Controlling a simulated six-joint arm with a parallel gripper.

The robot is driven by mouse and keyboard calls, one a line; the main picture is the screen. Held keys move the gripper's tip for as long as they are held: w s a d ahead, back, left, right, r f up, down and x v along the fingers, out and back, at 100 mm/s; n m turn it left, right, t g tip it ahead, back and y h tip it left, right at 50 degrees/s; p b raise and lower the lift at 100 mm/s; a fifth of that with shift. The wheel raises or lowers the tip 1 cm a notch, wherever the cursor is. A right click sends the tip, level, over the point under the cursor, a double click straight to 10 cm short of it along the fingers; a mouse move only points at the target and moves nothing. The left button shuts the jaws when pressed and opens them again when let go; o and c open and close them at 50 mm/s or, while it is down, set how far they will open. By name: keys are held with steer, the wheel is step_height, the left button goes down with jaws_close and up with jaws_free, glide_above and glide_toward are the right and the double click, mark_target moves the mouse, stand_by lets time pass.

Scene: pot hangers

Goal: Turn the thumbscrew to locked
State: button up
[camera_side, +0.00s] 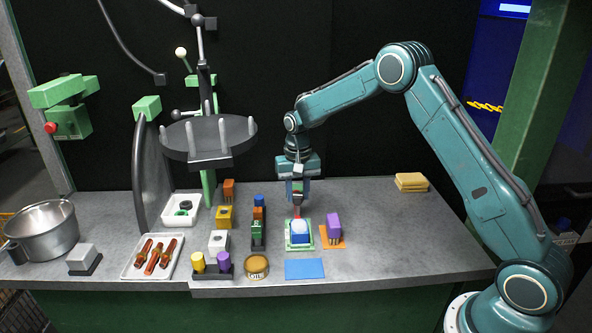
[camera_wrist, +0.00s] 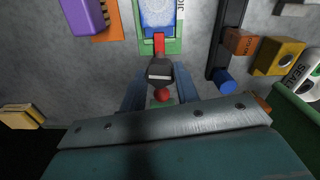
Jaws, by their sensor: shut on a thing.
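My gripper (camera_side: 297,194) points straight down over the middle of the table. In the wrist view its two blue fingers (camera_wrist: 160,72) are closed on a dark, grey-faced knob, which looks like the thumbscrew (camera_wrist: 160,75). The fingers touch it on both sides. A red ball (camera_wrist: 161,95) sits close behind the knob, and a red strip (camera_wrist: 159,44) runs from it to a blue block on a green base (camera_wrist: 173,46). In the side view the blue-and-white block (camera_side: 299,229) stands just in front of the fingers. Any lock marking is hidden or too small to read.
A purple block (camera_side: 333,223) on an orange plate stands close right of the green base. A dark rack (camera_side: 258,232) with coloured blocks is close left. A flat blue pad (camera_side: 306,268) lies in front. A round pegged plate (camera_side: 208,138) overhangs the left. The table's right side is mostly clear.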

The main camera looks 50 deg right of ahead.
mark_target(298, 195)
steer(key=shift+m, duration=0.3)
steer(key=o, duration=1)
steer(key=shift+r, duration=0.1)
step_height(298, 195, up, 14)
steer(key=shift+f, duration=0.15)
stand_by(0.5)
